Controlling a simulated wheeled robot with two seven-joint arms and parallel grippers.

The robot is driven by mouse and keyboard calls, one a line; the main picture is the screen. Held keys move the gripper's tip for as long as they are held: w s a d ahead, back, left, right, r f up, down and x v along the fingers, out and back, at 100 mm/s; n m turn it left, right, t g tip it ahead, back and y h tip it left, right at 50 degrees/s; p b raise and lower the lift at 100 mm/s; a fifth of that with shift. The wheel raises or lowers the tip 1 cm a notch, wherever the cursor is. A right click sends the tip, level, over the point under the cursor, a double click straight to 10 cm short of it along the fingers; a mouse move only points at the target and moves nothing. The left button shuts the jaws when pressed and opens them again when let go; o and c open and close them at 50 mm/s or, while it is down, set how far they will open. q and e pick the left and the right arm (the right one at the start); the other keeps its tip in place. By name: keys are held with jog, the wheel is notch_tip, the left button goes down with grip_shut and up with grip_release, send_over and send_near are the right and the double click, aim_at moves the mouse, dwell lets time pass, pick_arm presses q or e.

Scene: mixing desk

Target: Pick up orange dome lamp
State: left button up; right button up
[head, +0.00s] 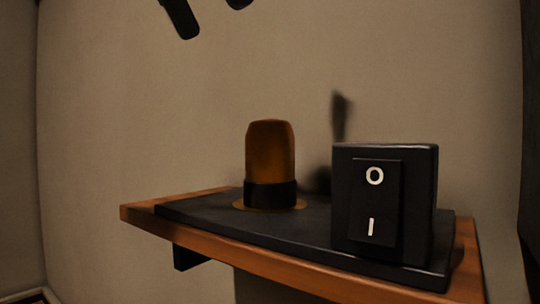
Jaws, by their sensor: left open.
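The orange dome lamp (270,150) stands upright on a black slab (203,208) near the middle of the head view. Its dome is amber-brown, with a black collar at the bottom and a thin orange ring around its foot. My left gripper (214,20) shows only as two dark fingertips at the top edge. They are apart, with nothing between them, and appear well above the lamp and to its left in the picture. The rest of that gripper is cut off by the frame. My right gripper is not in view.
A large black rocker switch (385,205) marked O and I stands on the slab to the right of the lamp. The slab lies on a wooden shelf (135,214) against a beige wall. A dark blurred shape shows on the wall behind. The space above the lamp looks clear.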

pick_arm(q)
jog(key=p, duration=0.2)
send_near(269, 139)
jog(key=w+f, duration=0.1)
jog(key=w, duration=0.1)
jog(key=w+d+f, duration=0.1)
jog(key=w+f, duration=0.1)
jog(key=w, duration=0.1)
jog(key=shift+w+d+f, duration=0.3)
jog(key=shift+d+f, duration=0.1)
jog(key=shift+d+f+p, duration=0.3)
jog(key=shift+f+p, duration=0.15)
jog(key=shift+p, duration=0.05)
jog(key=x, duration=0.1)
jog(key=p+x, duration=0.2)
jog(key=shift+s+d+f, duration=0.1)
jog(key=shift+s+f, duration=0.05)
jog(key=shift+f, duration=0.2)
jog(key=shift+d+f, duration=0.15)
jog(key=shift+f, duration=0.15)
jog(key=shift+c, duration=0.6)
